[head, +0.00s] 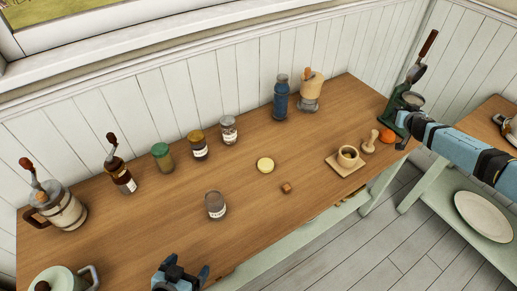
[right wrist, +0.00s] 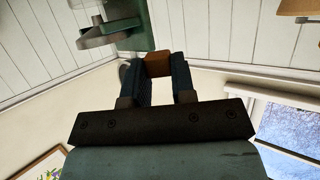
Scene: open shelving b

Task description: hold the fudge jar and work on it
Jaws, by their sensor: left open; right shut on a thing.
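A small glass jar (head: 215,206) with a greyish top stands near the table's front, left of centre; I cannot read its label to tell whether it is the fudge jar. A pale yellow round lid (head: 265,164) lies flat behind it to the right, and a small brown cube (head: 286,188) lies to its right. My left gripper (head: 188,267) is open and empty at the front edge, in front of the jar and apart from it. My right gripper (right wrist: 158,72) is shut on a brown block (right wrist: 158,62); in the head view it is at the table's right end.
Several jars and bottles, including a green-lidded jar (head: 162,156) and a blue bottle (head: 281,98), stand along the back. The table's front middle is mostly clear.

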